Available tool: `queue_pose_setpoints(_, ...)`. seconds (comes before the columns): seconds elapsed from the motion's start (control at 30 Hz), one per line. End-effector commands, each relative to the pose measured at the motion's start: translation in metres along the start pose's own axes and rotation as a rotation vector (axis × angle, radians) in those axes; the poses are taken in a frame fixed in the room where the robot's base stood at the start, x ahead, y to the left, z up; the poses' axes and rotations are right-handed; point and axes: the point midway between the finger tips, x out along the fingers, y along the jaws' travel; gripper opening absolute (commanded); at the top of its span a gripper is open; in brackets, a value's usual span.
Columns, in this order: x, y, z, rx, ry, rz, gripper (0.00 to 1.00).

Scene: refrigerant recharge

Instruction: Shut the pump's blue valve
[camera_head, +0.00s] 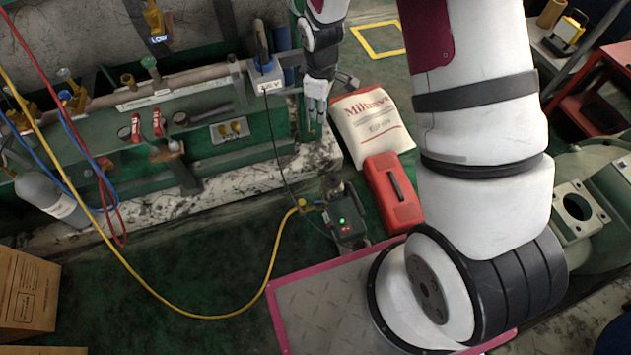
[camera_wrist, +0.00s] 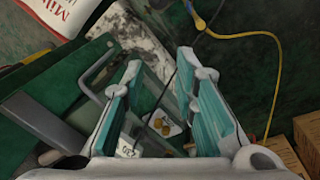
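The pump (camera_head: 345,215) is a small dark unit with a green light, standing on the floor in the head view. A yellow hose (camera_head: 270,270) joins its left side at a yellow fitting (camera_head: 302,204). The pump also shows in part at the top of the wrist view (camera_wrist: 162,10), with the hose fitting (camera_wrist: 200,24) beside it. I cannot clearly make out the blue valve or its position. My gripper (camera_head: 316,114) points down above and behind the pump, apart from it. In the wrist view its teal-padded fingers (camera_wrist: 160,64) are spread with nothing between them.
A red case (camera_head: 393,195) and a white printed bag (camera_head: 372,128) lie right of the pump. The green bench (camera_head: 215,150) with pipes and a handled grey box (camera_head: 265,78) stands left of my gripper. A dark cable hangs toward the pump. Cardboard boxes (camera_head: 25,290) stand lower left.

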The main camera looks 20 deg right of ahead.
Motion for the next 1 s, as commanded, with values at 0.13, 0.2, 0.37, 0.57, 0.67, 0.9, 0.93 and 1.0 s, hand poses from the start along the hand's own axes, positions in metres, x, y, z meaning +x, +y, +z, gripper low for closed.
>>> queue_pose_setpoints(0.13,0.103,-0.012,-0.001,-0.109,-0.016,-0.038,0.27)
queue_pose_setpoints(0.2,0.147,-0.02,0.001,-0.16,-0.018,-0.053,0.27)
queue_pose_setpoints(0.37,0.243,-0.045,0.011,-0.273,-0.019,-0.089,0.27)
queue_pose_setpoints(0.57,0.322,-0.076,0.025,-0.37,-0.013,-0.12,0.27)
queue_pose_setpoints(0.67,0.339,-0.084,0.029,-0.393,-0.01,-0.126,0.27)
queue_pose_setpoints(0.9,0.355,-0.088,0.031,-0.403,-0.009,-0.129,0.27)
queue_pose_setpoints(0.93,0.358,-0.088,0.031,-0.403,-0.009,-0.129,0.27)
queue_pose_setpoints(1.0,0.367,-0.089,0.031,-0.403,-0.009,-0.129,0.27)
